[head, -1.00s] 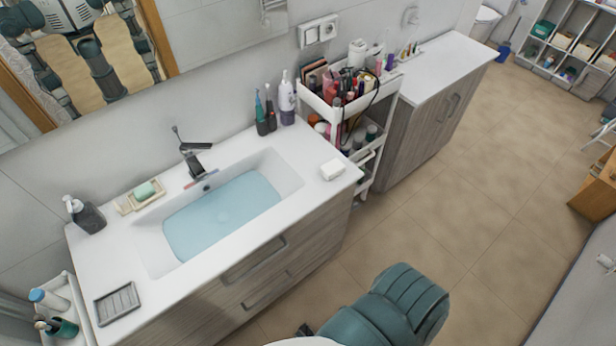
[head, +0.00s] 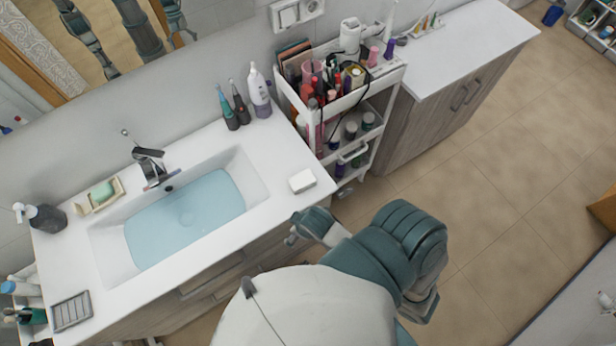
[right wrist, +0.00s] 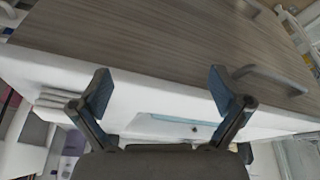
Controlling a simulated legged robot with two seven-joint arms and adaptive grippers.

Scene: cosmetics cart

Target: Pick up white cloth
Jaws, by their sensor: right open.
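The white cloth (head: 301,181) is a small folded block on the right front corner of the white sink counter (head: 285,150). In the right wrist view, a layered white stack (right wrist: 55,104) that looks like the cloth sits at the left, beside and partly behind the left finger. My right gripper (right wrist: 160,90) is open and empty, facing the counter's front edge and the wood-grain cabinet front. In the head view my right arm reaches in from the bottom, with its hand just below the cloth and apart from it. My left gripper is not in view.
The basin (head: 185,215) holds bluish water left of the cloth. A white cart (head: 350,100) full of cosmetics stands to the right of the counter. Bottles (head: 258,92) stand at the back corner. A soap dish (head: 101,194) and a dispenser (head: 45,217) are at the left.

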